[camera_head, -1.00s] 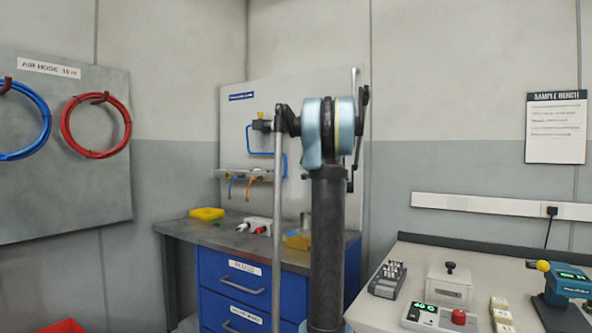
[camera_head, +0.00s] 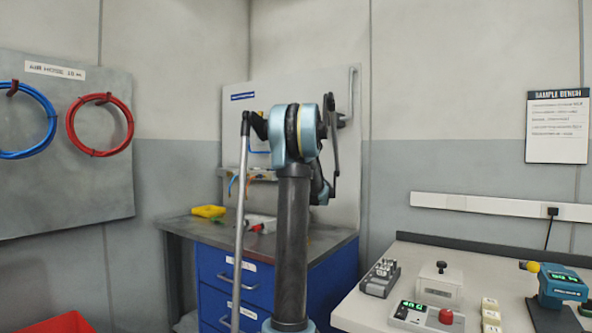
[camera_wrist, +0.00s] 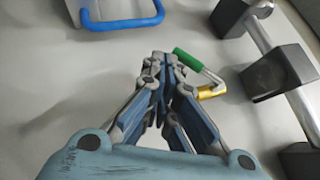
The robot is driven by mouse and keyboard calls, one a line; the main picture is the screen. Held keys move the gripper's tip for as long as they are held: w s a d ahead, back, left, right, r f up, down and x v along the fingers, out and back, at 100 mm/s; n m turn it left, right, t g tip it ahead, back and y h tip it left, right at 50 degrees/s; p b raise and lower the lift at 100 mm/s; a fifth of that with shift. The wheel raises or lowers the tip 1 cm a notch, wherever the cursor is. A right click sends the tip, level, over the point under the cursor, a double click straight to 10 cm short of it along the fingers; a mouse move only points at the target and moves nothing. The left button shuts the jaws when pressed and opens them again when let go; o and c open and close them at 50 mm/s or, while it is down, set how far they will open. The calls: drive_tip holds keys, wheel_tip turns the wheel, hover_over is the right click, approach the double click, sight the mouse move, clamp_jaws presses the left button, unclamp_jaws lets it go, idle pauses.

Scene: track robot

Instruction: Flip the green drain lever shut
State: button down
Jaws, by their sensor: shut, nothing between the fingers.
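The green drain lever (camera_wrist: 188,59) shows in the wrist view just right of my gripper's tips. Its metal stem runs down to the right to a brass fitting (camera_wrist: 211,91). My gripper (camera_wrist: 160,58) has its fingers together with nothing between them. The tips look close to the lever's left end, but I cannot tell whether they touch. In the head view I cannot make out the lever, and my arm covers part of the back panel (camera_head: 342,100).
In the wrist view, a blue bent handle (camera_wrist: 125,25) lies above left, and a grey pipe with dark blocks (camera_wrist: 272,72) on the right.

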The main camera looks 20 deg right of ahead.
drive_tip(key=shift+w+a+r, duration=0.3)
drive_tip(key=shift+w+a, duration=0.1)
drive_tip(key=shift+w, duration=0.15)
drive_tip(key=shift+w+a+r, duration=0.3)
drive_tip(key=shift+w+a, duration=0.05)
drive_tip(key=shift+w, duration=0.15)
idle(0.9)
drive_tip(key=s+f, duration=0.7)
drive_tip(key=f, duration=0.4)
drive_tip(key=shift+a+f, duration=0.15)
drive_tip(key=shift+a, duration=0.25)
